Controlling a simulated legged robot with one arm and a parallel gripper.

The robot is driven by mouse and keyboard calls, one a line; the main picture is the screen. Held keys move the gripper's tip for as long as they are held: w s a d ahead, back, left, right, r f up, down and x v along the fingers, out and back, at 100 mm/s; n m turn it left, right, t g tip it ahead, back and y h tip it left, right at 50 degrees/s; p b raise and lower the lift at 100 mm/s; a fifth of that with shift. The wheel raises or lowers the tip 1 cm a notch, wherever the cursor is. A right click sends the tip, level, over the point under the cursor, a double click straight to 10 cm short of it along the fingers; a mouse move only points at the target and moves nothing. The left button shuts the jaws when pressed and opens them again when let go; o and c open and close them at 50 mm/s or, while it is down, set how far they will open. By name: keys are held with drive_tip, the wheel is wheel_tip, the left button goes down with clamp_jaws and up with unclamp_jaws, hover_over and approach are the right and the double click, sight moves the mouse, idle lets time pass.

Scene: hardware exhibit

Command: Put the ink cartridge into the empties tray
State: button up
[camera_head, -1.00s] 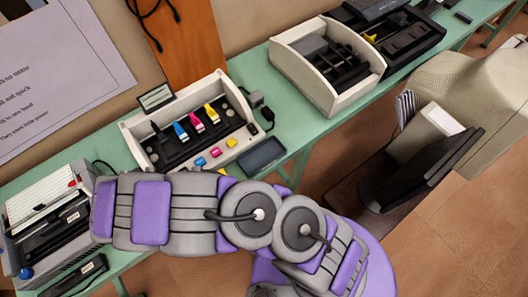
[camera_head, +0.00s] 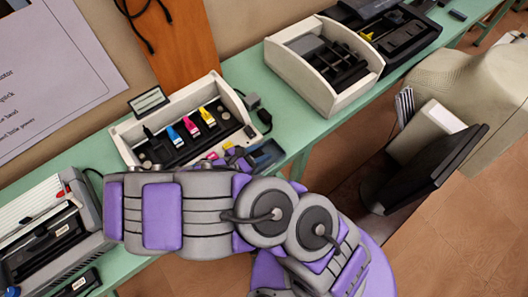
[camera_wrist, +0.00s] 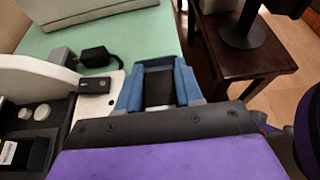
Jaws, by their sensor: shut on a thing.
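My gripper (camera_wrist: 158,82) has blue fingers shut on a dark, blocky thing, which I take to be the ink cartridge (camera_wrist: 159,90). Only its black face shows between the fingers in the wrist view. My wrist and fingers hide part of the tray. I cannot tell whether the cartridge touches it.
The open white printer (camera_head: 222,98) holds cyan, magenta and yellow cartridges. A white rack (camera_head: 318,72) stands farther right. The floor is beyond the table's front edge.

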drive_tip(key=shift+w+d+f, duration=0.1)
drive_tip(key=shift+w+d, duration=0.1)
drive_tip(key=shift+w, duration=0.4)
drive_tip(key=shift+w+d+f, duration=0.1)
drive_tip(key=shift+w+d, duration=0.1)
drive_tip(key=shift+w, duration=0.35)
drive_tip(key=shift+w+d+b, duration=0.35)
drive_tip(key=shift+d, duration=0.05)
drive_tip(key=shift+d+f, duration=0.2)
drive_tip(key=shift+f, duration=0.15)
wheel_tip(320, 180, down, 2)
drive_tip(key=shift+f+b, duration=0.15)
drive_tip(key=shift+b, duration=0.55)
drive_tip(key=shift+f, duration=0.3)
drive_tip(key=shift+a, duration=0.35)
drive_tip(key=o, duration=1)
drive_tip(key=shift+d+r, duration=0.1)
drive_tip(key=shift+d, duration=0.2)
